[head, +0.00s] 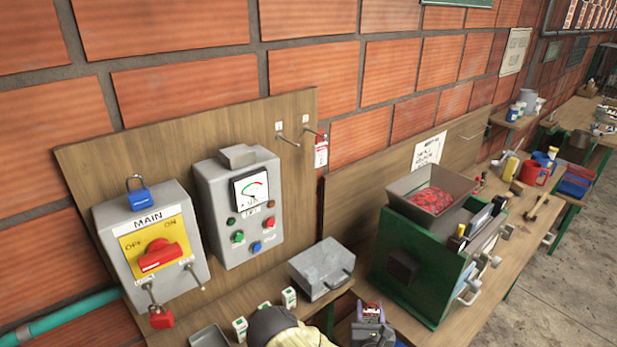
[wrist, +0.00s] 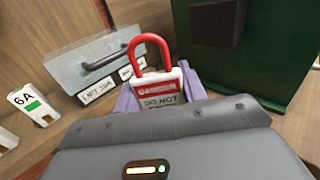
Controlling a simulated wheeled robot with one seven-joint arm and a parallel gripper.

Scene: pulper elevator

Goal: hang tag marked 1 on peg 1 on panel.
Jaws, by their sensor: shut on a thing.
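My gripper (wrist: 160,92) is shut on a white tag (wrist: 162,90) with a red loop and red band, held upright between its purple fingers. The lettering "DO NOT" shows; its lower part is hidden by my gripper, and I see no number. In the head view my gripper (head: 369,310) is low at the bottom, in front of the green machine. The wooden panel (head: 190,135) on the brick wall has two pegs at its upper right. The left peg (head: 288,138) is bare. A red-and-white tag (head: 321,153) hangs at the right peg (head: 312,132). The small peg labels are unreadable.
A grey metal box (head: 320,268) with a handle sits on the bench, with several small white "6A" pieces (wrist: 35,106) left of it. The green machine (head: 418,265) stands to the right. The MAIN switch box (head: 150,245) and a gauge box (head: 238,205) project from the panel.

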